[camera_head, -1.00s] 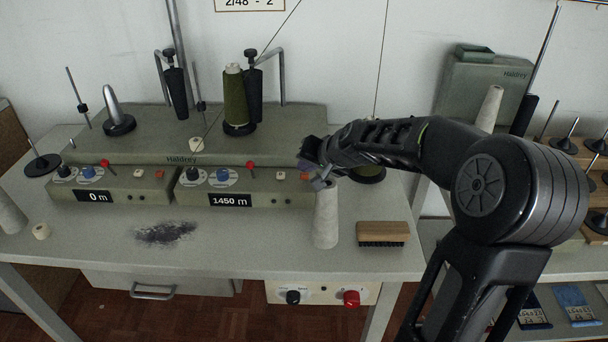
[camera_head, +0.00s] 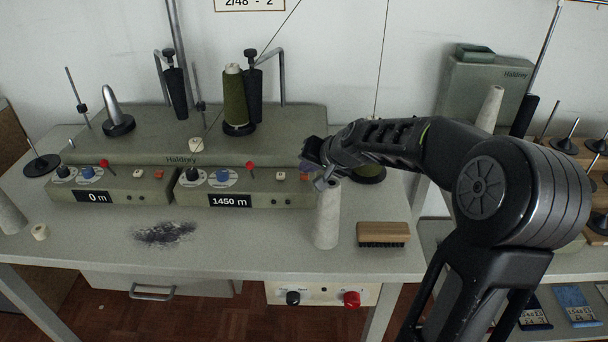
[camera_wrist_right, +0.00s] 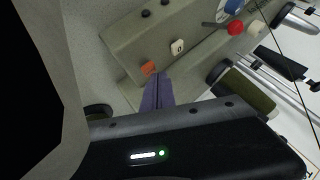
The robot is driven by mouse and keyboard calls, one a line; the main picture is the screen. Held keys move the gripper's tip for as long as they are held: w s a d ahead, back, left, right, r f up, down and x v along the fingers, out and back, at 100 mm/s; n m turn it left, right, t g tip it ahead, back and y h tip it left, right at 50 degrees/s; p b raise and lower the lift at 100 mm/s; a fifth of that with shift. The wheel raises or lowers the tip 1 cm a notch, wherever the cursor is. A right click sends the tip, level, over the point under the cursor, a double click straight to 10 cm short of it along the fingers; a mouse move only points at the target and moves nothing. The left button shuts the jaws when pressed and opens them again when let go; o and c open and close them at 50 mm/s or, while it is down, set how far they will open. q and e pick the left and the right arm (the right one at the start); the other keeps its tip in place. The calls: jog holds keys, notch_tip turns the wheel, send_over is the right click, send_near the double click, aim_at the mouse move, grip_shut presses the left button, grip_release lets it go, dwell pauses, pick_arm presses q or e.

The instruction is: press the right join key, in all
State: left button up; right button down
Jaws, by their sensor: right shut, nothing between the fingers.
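The right control panel (camera_head: 236,192) reads 1450 m and carries a small white key (camera_head: 280,175) and an orange key (camera_head: 304,177) at its right end. The wrist view shows the white key (camera_wrist_right: 177,47) and the orange key (camera_wrist_right: 149,67). No lettering tells me which one is the join key. My right gripper (camera_head: 307,165) is shut and empty over this end of the panel. In the wrist view its purple fingertips (camera_wrist_right: 157,90) are right beside the orange key; I cannot tell whether they touch it. My left gripper is not in view.
A pale thread cone (camera_head: 326,215) stands close below my right gripper, with a wooden brush (camera_head: 382,234) to its right. The left panel (camera_head: 110,187) reads 0 m. A green cone (camera_head: 235,97) stands behind. Dark lint (camera_head: 165,233) lies on the table front, otherwise mostly clear.

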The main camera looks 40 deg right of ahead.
jog(key=shift+s+d+f, duration=0.15)
jog(key=shift+s+f, duration=0.15)
jog(key=shift+f, duration=0.35)
jog(key=shift+w+d+r+p, duration=0.1)
jog(key=shift+r+p, duration=0.65)
notch_tip(320, 180, up, 4)
jog(key=p, duration=0.2)
jog(key=shift+w+p, duration=0.15)
jog(key=shift+p, duration=0.2)
